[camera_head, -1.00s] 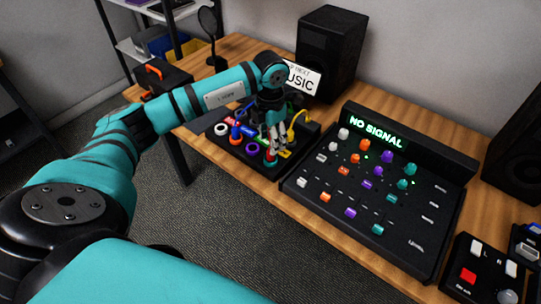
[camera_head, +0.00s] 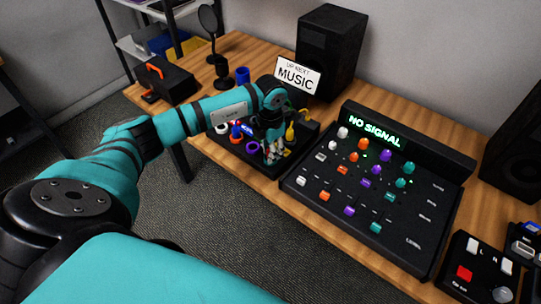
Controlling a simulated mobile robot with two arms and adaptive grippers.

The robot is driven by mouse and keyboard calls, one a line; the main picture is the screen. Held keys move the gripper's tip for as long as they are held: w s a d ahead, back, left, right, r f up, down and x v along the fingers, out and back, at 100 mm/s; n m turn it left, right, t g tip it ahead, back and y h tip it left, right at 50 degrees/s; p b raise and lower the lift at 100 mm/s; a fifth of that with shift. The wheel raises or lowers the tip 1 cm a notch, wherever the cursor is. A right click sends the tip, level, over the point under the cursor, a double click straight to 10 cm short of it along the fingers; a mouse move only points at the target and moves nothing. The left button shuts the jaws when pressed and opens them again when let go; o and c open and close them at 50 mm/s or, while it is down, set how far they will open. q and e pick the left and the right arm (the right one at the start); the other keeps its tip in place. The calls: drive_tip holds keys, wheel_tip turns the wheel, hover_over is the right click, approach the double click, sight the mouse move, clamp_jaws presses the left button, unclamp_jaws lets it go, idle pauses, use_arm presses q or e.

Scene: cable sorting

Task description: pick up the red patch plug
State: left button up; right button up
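My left gripper (camera_head: 273,152) points down over the front right part of the black patch panel (camera_head: 236,148), on the wooden desk. Its fingers are small in view, and I cannot tell whether they are open or shut. I cannot clearly make out the red patch plug; the spot under the fingers is largely hidden by the gripper. A purple ring-shaped piece (camera_head: 252,148) and a blue and orange piece (camera_head: 236,133) sit on the panel left of the gripper. A yellow plug (camera_head: 290,131) stands behind it on the right. My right gripper is not in view.
A mixing console (camera_head: 365,200) reading "NO SIGNAL" stands close to the right of the panel. A "MUSIC" sign (camera_head: 297,76), a speaker (camera_head: 330,52), a blue cylinder (camera_head: 243,75) and a microphone (camera_head: 221,68) are behind. A black toolbox (camera_head: 164,82) is at left.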

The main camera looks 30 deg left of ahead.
use_arm(q)
clamp_jaws()
drive_tip(key=shift+r, duration=0.1)
